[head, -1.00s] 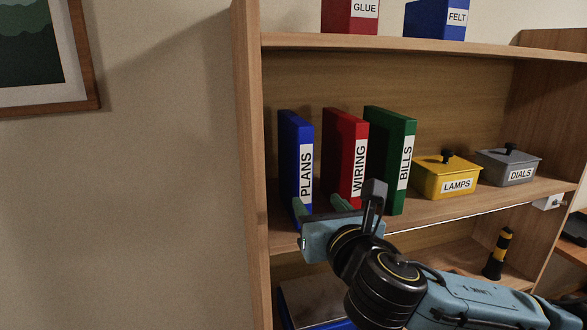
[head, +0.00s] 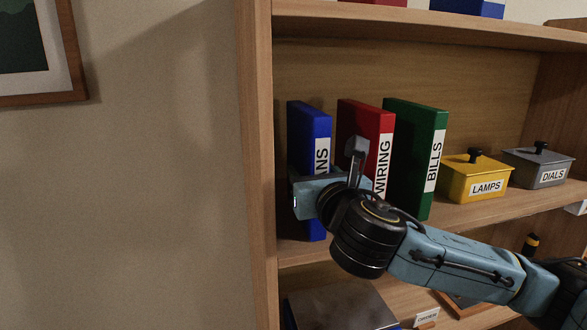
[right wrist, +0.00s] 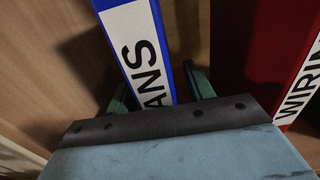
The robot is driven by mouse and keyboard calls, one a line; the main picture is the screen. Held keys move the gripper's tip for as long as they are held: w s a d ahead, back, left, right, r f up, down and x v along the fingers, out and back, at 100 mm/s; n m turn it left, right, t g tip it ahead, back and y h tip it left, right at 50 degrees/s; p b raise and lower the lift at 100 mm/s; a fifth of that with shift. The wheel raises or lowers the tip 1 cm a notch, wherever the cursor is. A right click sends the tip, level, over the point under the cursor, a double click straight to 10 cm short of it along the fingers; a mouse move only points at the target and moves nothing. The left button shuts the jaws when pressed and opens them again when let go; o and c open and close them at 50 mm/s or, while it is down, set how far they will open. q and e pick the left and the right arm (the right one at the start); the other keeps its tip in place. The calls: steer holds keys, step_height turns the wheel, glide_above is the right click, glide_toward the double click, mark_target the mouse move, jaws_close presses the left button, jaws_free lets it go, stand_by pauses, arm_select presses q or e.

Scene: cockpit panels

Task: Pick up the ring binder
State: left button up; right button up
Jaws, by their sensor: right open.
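Three upright ring binders stand on the middle shelf in the head view: a blue one labelled PLANS (head: 308,125), a red one labelled WIRING (head: 368,118) and a green one labelled BILLS (head: 418,118). My right gripper (head: 322,183) is in front of the blue binder and covers part of its label. In the right wrist view, its open green fingers (right wrist: 162,92) lie on either side of the blue binder's spine (right wrist: 140,45). The red binder (right wrist: 262,50) is to the right of the fingers there. I cannot tell whether the fingers touch the blue binder. My left gripper is not in view.
The shelf's left upright (head: 256,160) is close to the blue binder. A yellow LAMPS box (head: 475,176) and a grey DIALS box (head: 540,166) stand to the right. A shelf board (head: 430,28) lies above the binders.

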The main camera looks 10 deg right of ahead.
steer(key=shift+w+f, duration=0.2)
steer(key=shift+w, duration=0.85)
steer(key=shift+s+r, duration=0.1)
steer(key=shift+s, duration=0.05)
steer(key=shift+s+r, duration=0.1)
steer(key=shift+s, duration=0.2)
steer(key=shift+c, duration=0.6)
steer(key=shift+s, duration=0.1)
steer(key=shift+c, duration=2.4)
steer(key=shift+w, duration=0.2)
steer(key=shift+c, duration=1.2)
jaws_close()
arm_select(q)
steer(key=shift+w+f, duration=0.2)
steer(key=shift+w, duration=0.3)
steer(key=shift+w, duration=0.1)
arm_select(e)
steer(key=shift+r, duration=0.1)
